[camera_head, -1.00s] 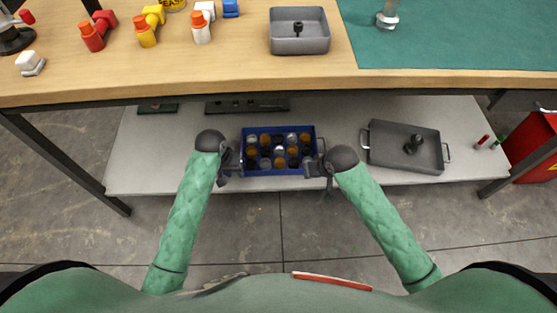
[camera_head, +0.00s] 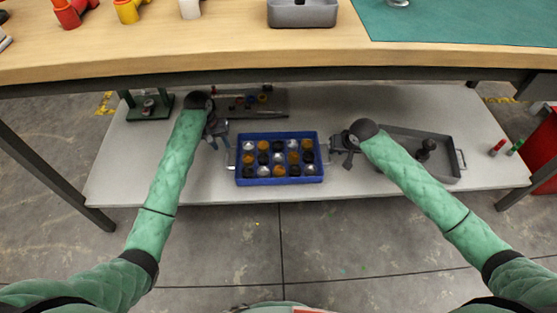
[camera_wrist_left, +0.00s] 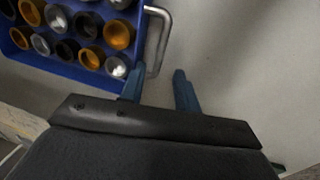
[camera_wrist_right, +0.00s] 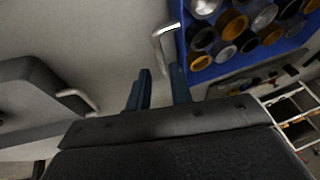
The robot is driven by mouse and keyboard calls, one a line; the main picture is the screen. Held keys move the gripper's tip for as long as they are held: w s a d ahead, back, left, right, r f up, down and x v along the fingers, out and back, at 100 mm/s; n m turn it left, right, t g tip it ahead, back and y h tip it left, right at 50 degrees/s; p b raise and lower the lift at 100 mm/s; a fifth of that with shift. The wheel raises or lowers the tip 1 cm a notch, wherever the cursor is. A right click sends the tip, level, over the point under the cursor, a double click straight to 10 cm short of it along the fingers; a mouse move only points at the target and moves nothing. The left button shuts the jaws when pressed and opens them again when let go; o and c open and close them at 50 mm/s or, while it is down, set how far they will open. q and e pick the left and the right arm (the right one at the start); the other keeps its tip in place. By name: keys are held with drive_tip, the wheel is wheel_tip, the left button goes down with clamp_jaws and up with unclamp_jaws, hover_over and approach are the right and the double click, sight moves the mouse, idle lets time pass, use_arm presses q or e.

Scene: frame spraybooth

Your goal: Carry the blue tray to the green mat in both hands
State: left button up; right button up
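The blue tray (camera_head: 239,176) rests on the low shelf under the table, with several grey, black and orange round pieces in it. It has a metal handle at each end. My left gripper (camera_head: 220,137) is open and empty, just up and left of the tray; in the left wrist view the handle (camera_wrist_left: 160,42) lies beyond its fingertips (camera_wrist_left: 158,76). My right gripper (camera_head: 340,153) is open, to the right of the tray; in the right wrist view the other handle (camera_wrist_right: 161,35) lies beyond its fingertips (camera_wrist_right: 160,76). The green mat (camera_head: 465,20) lies on the tabletop at upper right.
A grey tray (camera_head: 447,172) stands on the shelf (camera_head: 120,170), partly behind my right arm. A dark board (camera_head: 275,103) with small parts and a green stand (camera_head: 148,112) are behind. The table's front edge (camera_head: 280,72) overhangs the shelf. A grey bin (camera_head: 302,14) sits on the tabletop.

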sight(227, 154)
use_arm(q)
drive_tip(key=shift+f, duration=0.1)
use_arm(e)
drive_tip(key=shift+f, duration=0.1)
